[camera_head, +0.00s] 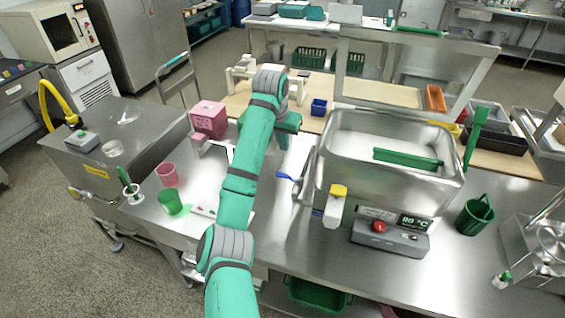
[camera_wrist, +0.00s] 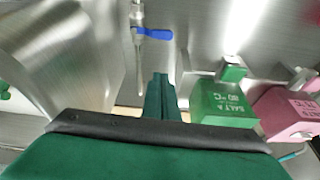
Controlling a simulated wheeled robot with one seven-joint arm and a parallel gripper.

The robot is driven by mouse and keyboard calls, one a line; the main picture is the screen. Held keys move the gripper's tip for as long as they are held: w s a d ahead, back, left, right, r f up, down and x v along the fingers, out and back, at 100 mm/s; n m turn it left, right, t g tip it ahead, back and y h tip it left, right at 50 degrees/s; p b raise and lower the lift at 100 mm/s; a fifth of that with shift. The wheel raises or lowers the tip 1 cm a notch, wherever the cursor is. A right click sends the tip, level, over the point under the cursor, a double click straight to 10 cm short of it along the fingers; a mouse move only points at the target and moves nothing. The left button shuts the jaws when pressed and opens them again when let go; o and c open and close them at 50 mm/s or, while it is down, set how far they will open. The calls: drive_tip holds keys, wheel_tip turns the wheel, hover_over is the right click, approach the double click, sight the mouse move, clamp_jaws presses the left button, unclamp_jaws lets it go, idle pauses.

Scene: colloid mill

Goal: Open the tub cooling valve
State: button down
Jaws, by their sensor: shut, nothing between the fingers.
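The steel tub (camera_head: 335,165) stands on the bench right of my arm, and its wall fills the left of the wrist view (camera_wrist: 60,50). A blue valve lever (camera_head: 285,176) sticks out left from a pipe beside the tub's left side. In the wrist view the blue lever (camera_wrist: 155,33) lies across near the top, pointing right from the pipe. My gripper (camera_wrist: 160,92) is shut and empty, with its fingers below the lever in that picture and apart from it. In the head view my gripper (camera_head: 284,150) is behind the lever, partly hidden by my arm.
A green box (camera_wrist: 222,105) and a pink box (camera_head: 208,118) stand left of the tub. A control box with a red button (camera_head: 390,236) and a yellow-topped white unit (camera_head: 334,208) are in front of the tub. Pink (camera_head: 167,174) and green (camera_head: 171,202) cups stand left.

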sight(282, 175)
drive_tip(key=x, duration=1)
drive_tip(key=shift+s+a, duration=0.25)
drive_tip(key=shift+s, duration=0.4)
drive_tip(key=shift+s+a, duration=0.25)
drive_tip(key=shift+s, duration=0.4)
drive_tip(key=shift+s+a, duration=0.25)
drive_tip(key=shift+s, duration=0.4)
